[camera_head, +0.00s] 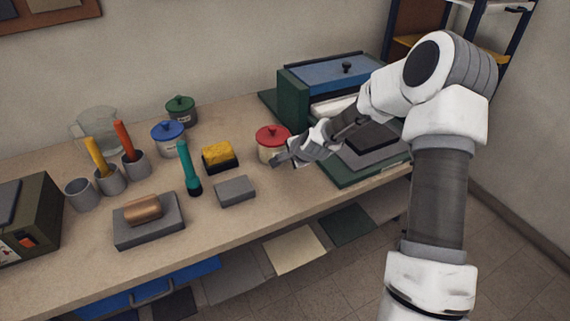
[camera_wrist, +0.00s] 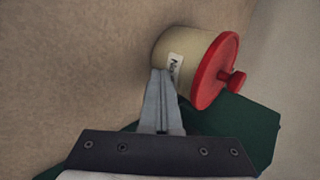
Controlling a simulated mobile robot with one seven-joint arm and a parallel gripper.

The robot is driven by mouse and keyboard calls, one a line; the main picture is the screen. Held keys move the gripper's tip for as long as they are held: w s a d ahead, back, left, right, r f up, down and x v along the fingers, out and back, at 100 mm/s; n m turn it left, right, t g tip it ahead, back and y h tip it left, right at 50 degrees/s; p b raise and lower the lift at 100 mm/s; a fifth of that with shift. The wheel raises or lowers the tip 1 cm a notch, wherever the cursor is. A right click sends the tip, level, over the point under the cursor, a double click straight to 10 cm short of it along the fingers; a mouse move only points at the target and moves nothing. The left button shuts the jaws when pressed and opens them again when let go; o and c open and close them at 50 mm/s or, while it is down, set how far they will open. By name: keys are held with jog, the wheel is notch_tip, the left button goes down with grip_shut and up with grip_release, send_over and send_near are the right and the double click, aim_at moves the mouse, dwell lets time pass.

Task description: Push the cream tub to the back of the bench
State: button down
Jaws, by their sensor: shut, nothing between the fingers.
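The cream tub (camera_head: 268,152) has a red lid with a knob and stands upright on the bench (camera_head: 270,195), left of the green machine. My gripper (camera_head: 277,161) is shut and empty, low at the tub's front side. In the wrist view the tub (camera_wrist: 182,48) shows its cream wall, a white label and the red lid. The shut fingertips (camera_wrist: 162,74) are right at the tub's wall by the label. I cannot tell whether they touch it.
A green press with a blue top (camera_head: 340,75) stands to the right. A yellow-topped block (camera_head: 217,153) and a grey block (camera_head: 235,191) lie left of the tub. Blue-lidded (camera_head: 168,138) and green-lidded (camera_head: 181,110) tubs stand further back. Bare bench lies behind the cream tub.

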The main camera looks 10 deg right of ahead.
aim_at(282, 151)
jog(key=shift+w+a, duration=0.2)
jog(key=shift+w, duration=0.55)
jog(key=shift+w+a, duration=0.2)
jog(key=shift+w, duration=0.5)
jog(key=shift+w+a, duration=0.2)
jog(key=shift+w, duration=0.6)
jog(key=shift+w+a, duration=0.25)
jog(key=shift+w, duration=0.55)
jog(key=shift+w+a, duration=0.2)
jog(key=shift+w, duration=0.6)
jog(key=shift+w+a, duration=0.25)
jog(key=shift+w, duration=0.55)
jog(key=shift+w+a, duration=0.25)
jog(key=shift+w, duration=0.55)
jog(key=shift+w+a, duration=0.25)
jog(key=shift+w, duration=0.55)
jog(key=shift+w+p, duration=0.25)
jog(key=shift+p, duration=0.05)
jog(key=shift+w+a+p, duration=0.1)
jog(key=shift+w+a, duration=0.2)
jog(key=shift+w, duration=0.4)
jog(key=shift+w+a+p, duration=0.1)
jog(key=shift+w+a, duration=0.15)
jog(key=shift+w, duration=0.45)
jog(key=shift+w+a+p, duration=0.1)
jog(key=shift+w+a, duration=0.2)
jog(key=shift+w, duration=0.4)
